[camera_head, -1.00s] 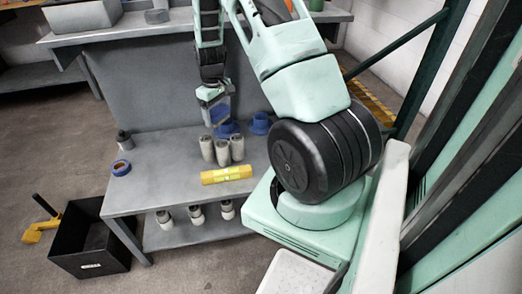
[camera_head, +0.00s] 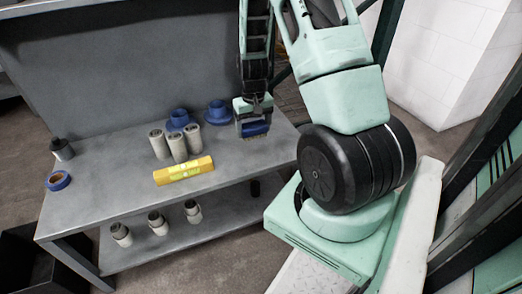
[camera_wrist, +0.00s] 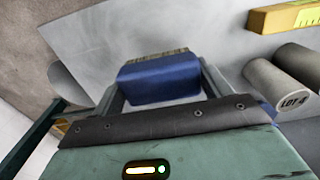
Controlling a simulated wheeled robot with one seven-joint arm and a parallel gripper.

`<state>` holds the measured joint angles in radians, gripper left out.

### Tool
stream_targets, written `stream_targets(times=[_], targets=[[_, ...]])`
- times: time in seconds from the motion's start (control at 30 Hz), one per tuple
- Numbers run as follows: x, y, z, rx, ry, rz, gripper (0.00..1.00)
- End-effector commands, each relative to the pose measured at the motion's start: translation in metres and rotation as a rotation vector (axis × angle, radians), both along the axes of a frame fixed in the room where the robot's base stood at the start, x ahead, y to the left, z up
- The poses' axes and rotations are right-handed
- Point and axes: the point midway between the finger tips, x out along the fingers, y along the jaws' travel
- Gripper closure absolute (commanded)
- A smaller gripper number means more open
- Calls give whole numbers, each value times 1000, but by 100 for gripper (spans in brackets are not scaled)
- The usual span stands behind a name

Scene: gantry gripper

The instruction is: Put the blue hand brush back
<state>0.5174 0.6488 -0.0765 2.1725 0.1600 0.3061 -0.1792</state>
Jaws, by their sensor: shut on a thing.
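The blue hand brush (camera_head: 255,128) is held in my gripper (camera_head: 254,122), above the right end of the grey bench top (camera_head: 110,180). In the wrist view the brush (camera_wrist: 158,80) lies between the two fingers of my gripper (camera_wrist: 160,90), with its tan bristles pointing away from the palm. The fingers press on both ends of its blue body. In the head view the brush is small and partly covered by the gripper.
On the bench stand several grey cylinders (camera_head: 177,147), a yellow level (camera_head: 184,171), blue flanged parts (camera_head: 219,112), a blue tape roll (camera_head: 58,181) and a dark cup (camera_head: 62,149). More cylinders stand on the lower shelf (camera_head: 180,236). A black bin (camera_head: 22,262) is on the floor.

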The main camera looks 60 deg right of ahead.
Motion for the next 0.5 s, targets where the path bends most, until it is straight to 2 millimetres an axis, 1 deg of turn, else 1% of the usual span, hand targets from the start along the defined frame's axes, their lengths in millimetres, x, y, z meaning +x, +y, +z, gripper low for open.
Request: stream_targets(times=[0.03, 0.1, 0.33, 0.5], targets=[[0, 0, -14, 2, 2, 0, 48], [0, 0, -24, 1, 0, 0, 48], [0, 0, -41, 1, 1, 1, 48], [-1, 0, -66, 2, 3, 1, 48]])
